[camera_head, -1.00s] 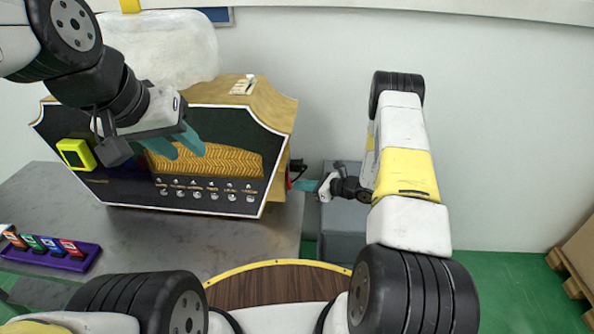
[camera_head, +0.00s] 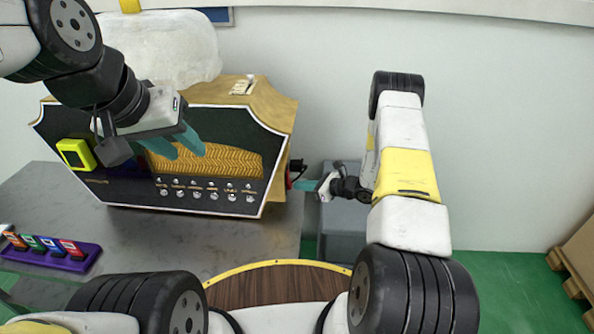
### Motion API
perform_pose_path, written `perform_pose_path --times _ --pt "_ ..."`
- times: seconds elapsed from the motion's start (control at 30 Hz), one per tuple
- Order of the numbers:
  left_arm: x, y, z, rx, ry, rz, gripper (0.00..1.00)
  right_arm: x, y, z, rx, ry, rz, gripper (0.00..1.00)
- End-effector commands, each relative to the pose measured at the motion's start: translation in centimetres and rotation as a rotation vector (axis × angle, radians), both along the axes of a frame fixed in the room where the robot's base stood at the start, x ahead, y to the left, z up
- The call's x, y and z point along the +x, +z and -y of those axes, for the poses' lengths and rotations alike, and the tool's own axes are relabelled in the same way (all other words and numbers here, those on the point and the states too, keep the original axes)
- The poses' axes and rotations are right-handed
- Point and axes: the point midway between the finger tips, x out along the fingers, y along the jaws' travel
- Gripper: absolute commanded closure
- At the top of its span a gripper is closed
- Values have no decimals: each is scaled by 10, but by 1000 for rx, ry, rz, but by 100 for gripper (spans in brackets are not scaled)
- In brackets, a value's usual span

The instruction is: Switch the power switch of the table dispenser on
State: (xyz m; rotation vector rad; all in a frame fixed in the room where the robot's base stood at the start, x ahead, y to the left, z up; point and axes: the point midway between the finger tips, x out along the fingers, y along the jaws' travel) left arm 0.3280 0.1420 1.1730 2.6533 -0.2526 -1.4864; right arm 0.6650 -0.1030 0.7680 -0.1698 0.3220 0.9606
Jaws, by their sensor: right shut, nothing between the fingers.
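The table dispenser (camera_head: 90,150) is a dark-fronted box with gold sides, standing on the grey table at the left. On its right side is a small black and red part (camera_head: 296,172), which looks like the power switch; its position cannot be read. My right gripper (camera_head: 297,184) is shut and empty beside this part, its teal fingers pointing left at it. Whether they touch cannot be told. My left gripper (camera_head: 180,146) is open and empty in front of the dispenser's upper front, hiding part of the gold patterned panel (camera_head: 235,160).
A row of small knobs (camera_head: 205,194) runs along the dispenser's lower front, with a yellow-framed box (camera_head: 76,154) at its left. A purple tray (camera_head: 40,259) with several coloured items lies on the grey table (camera_head: 180,235). A grey block (camera_head: 342,222) stands under my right forearm.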

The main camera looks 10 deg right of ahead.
Motion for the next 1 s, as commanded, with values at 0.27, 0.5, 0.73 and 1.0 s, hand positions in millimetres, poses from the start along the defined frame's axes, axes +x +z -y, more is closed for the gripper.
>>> perform_pose_path --times 0.27,0.5,0.73,1.0 --pt "0 0 0 0 0 0 64 2 -2 -3 0 0 0 100" --pt "0 0 0 0 0 0 64 5 -3 -7 -1 0 1 100" --pt "0 0 0 0 0 0 64 7 -4 -10 1 0 1 100" --pt "0 0 0 0 0 0 64 9 -5 -13 1 0 1 100"
